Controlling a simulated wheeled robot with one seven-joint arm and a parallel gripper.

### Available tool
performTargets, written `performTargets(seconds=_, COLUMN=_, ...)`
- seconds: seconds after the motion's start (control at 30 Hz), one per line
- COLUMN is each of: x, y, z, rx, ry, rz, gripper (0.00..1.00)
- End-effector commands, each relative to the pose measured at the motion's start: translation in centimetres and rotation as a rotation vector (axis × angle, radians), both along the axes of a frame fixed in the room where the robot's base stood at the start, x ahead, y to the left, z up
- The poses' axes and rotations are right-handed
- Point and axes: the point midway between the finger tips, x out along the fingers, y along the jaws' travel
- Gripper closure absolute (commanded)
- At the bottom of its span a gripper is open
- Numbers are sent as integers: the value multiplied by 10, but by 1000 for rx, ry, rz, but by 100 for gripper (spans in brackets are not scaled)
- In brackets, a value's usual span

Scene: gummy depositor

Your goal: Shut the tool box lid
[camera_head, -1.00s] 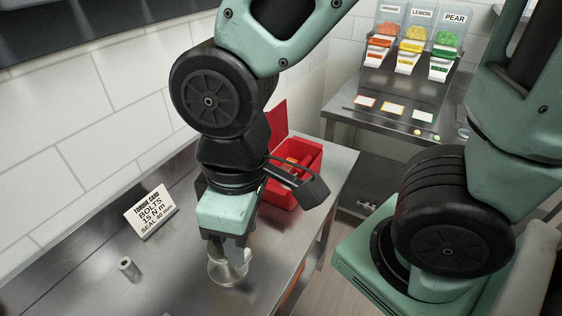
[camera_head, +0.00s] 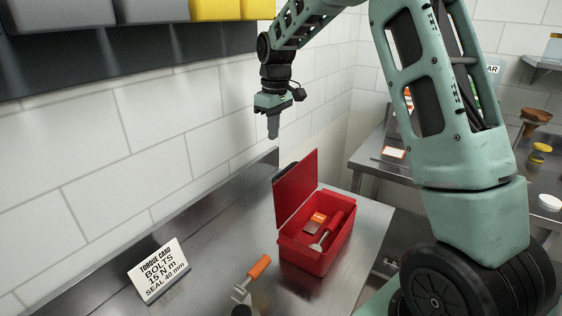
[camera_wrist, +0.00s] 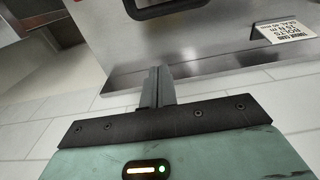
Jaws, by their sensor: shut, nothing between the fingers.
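The red tool box (camera_head: 308,255) stands on the steel bench, with its lid (camera_head: 296,187) raised on the left side, leaning slightly back. Inside lie an orange-and-grey item (camera_head: 315,222) and a tool with a red handle (camera_head: 334,230). My gripper (camera_head: 273,132) is shut and empty, pointing down, above and behind the lid and apart from it. In the wrist view my shut fingers (camera_wrist: 158,88) point towards the bench. A dark rounded frame (camera_wrist: 168,8) shows at the top edge there; I cannot tell what it is.
An orange-handled tool (camera_head: 258,268) lies on the bench in front of the box. A torque card (camera_head: 158,270) stands at the left, also in the wrist view (camera_wrist: 287,32). The tiled wall (camera_head: 150,130) runs close behind the bench. A second table stands at the right.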

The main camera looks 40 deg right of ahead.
Motion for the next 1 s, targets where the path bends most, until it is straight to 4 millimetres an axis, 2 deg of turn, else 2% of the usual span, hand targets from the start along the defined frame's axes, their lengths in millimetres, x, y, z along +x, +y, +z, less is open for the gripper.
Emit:
performTargets(seconds=0.17, x=0, y=2, z=-22, rx=1, ry=6, rz=1, gripper=100)
performTargets(seconds=0.53, x=3, y=4, z=-96, rx=2, ry=5, rz=1, gripper=100)
performTargets(seconds=0.6, x=-9, y=-1, z=-86, rx=0, ry=0, rz=-1, gripper=100)
performTargets(seconds=0.73, x=-23, y=-6, z=-83, rx=1, ry=0, rz=-1, gripper=100)
performTargets(seconds=1.0, x=-32, y=-9, z=-84, rx=0, ry=-1, rz=2, gripper=100)
